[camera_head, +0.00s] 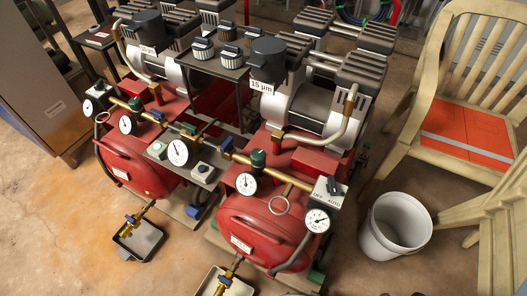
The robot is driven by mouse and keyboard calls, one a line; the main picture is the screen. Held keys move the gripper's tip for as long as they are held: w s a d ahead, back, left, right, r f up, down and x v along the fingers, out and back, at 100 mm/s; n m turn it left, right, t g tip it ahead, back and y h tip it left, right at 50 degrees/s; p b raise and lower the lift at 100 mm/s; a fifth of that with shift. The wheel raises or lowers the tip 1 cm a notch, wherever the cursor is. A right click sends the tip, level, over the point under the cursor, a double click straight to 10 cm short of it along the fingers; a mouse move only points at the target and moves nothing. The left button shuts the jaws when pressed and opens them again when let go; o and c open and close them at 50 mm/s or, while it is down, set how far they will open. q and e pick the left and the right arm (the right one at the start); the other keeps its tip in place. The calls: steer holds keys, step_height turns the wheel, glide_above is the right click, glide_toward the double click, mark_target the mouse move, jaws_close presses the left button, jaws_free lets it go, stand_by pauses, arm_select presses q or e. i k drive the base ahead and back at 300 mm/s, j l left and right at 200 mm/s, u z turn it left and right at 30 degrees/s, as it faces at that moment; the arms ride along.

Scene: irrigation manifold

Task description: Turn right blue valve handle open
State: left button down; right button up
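Two red air-compressor tanks stand side by side, a left one (140,165) and a right one (262,228). A brass pipe line with gauges joins them. Small blue parts show on this line, a left one (188,128) and a right one (227,144); they look like valve handles, but they are too small to tell whether they are open or shut. Neither gripper can be made out. Small dark bits at the bottom edge are too cut off to identify.
A white bucket (395,226) stands right of the compressors, near a wooden chair (462,110). Trays (139,240) sit under brass drain valves in front. A grey cabinet (38,75) is at the left. The floor at the front left is clear.

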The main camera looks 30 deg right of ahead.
mark_target(227, 147)
steer(key=k+l+z, duration=0.1)
steer(key=z, duration=0.3)
steer(key=l+z, duration=0.2)
steer(key=z, duration=0.15)
steer(key=k+l+z, duration=0.2)
steer(key=l, duration=0.25)
steer(key=j+u, duration=0.15)
steer(key=j, duration=0.3)
steer(key=i+j+u, duration=0.15)
steer(key=j, duration=0.3)
steer(key=j+u, duration=0.15)
steer(key=j, duration=0.3)
steer(key=i+j+u, duration=0.15)
steer(key=j, duration=0.3)
